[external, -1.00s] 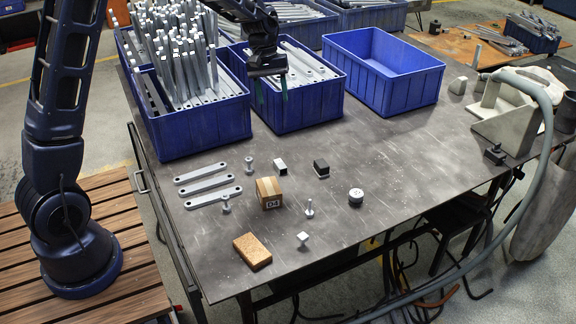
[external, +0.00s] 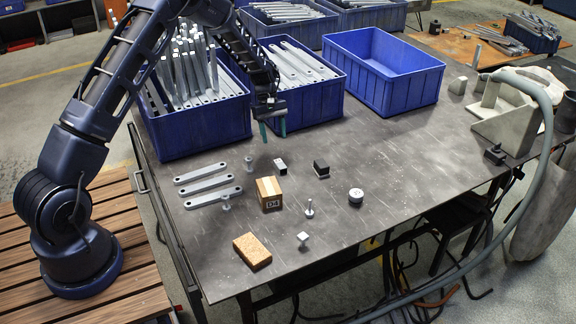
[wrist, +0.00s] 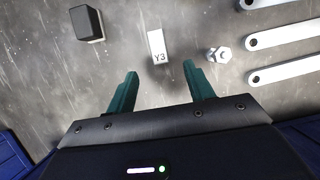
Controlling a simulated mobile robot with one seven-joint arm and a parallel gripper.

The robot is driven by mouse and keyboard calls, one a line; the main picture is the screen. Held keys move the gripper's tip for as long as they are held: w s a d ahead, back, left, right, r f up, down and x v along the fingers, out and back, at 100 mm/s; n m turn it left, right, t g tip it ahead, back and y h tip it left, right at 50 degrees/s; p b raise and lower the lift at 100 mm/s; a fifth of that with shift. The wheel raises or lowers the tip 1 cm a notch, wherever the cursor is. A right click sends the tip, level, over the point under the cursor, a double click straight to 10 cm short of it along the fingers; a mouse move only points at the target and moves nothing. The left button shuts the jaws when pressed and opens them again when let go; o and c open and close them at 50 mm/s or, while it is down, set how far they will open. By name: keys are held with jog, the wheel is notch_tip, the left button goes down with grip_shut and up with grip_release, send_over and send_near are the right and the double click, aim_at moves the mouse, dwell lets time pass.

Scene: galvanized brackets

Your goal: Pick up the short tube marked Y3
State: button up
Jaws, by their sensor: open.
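The short tube marked Y3 (wrist: 157,46) lies on the table in the wrist view, just beyond and between my fingertips. Its label faces my gripper. In the external view the tube (external: 281,167) is a small pale piece with a dark end, between a bolt and a black block. My gripper (external: 273,132) is open and empty, above the table behind the tube and in front of the middle blue bin. Its two green fingers also show in the wrist view (wrist: 160,72), apart from the tube.
A bolt (wrist: 220,54) and flat bars (wrist: 286,69) lie right of the tube in the wrist view; a black block (wrist: 87,24) lies left. A box marked D4 (external: 270,194) stands in front of the tube. Blue bins (external: 304,105) line the back. The table's right middle is clear.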

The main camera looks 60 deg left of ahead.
send_over(280, 163)
jog(key=a, duration=0.2)
jog(key=f, duration=0.4)
jog(key=shift+s+a+f, duration=0.15)
jog(key=shift+s+f, duration=0.05)
jog(key=shift+f, duration=0.15)
jog(key=shift+x, duration=2.75)
jog(key=shift+w, duration=0.2)
jog(key=c, duration=1.1)
jog(key=shift+r, duration=0.15)
